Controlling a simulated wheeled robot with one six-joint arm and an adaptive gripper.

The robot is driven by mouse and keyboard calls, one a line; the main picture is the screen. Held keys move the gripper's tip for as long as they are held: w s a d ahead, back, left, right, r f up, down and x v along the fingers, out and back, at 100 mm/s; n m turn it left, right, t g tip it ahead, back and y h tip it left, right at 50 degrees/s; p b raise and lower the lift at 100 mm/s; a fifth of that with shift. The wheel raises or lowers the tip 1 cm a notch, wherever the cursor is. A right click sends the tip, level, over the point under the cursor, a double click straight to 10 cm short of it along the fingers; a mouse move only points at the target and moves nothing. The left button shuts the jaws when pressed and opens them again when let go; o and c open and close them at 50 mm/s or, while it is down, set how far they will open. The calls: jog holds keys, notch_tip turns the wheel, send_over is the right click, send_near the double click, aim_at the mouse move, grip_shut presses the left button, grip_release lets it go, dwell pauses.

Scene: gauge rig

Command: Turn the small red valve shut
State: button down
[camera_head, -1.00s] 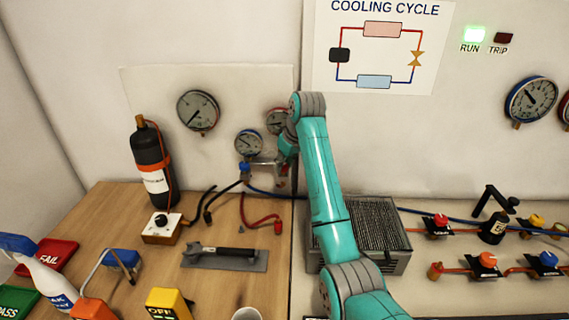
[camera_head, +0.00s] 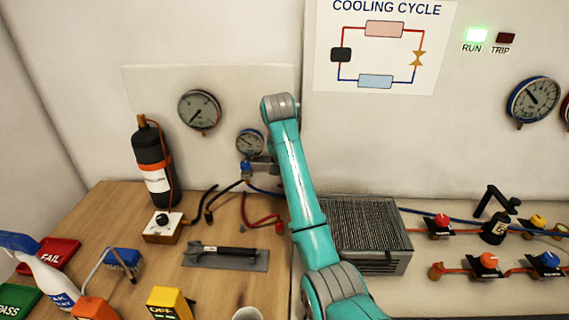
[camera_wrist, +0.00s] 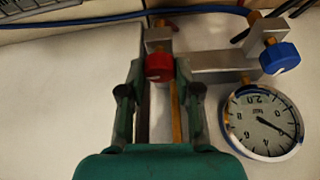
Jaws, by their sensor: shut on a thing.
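The small red valve (camera_wrist: 159,66) is a round knob on the grey gauge manifold (camera_wrist: 218,62) in the wrist view. My gripper (camera_wrist: 160,80) has one finger on each side of the red knob and is shut on it. The knob's near face shows between the fingertips; its sides are partly covered. In the head view my arm covers the red valve and my gripper. The blue valve (camera_wrist: 279,57) sits on the manifold's right end in the wrist view and also shows in the head view (camera_head: 246,168).
A round gauge (camera_wrist: 262,122) is close on the right of my gripper in the wrist view. In the head view, hoses (camera_head: 232,187) hang below the manifold, a black bottle (camera_head: 153,160) stands left, and a ribbed grey unit (camera_head: 362,225) sits right of my arm.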

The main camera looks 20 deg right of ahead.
jog(key=shift+f+m, duration=0.1)
jog(key=shift+m, duration=0.4)
jog(key=c, duration=0.8)
grip_release()
notch_tip(320, 180, up, 10)
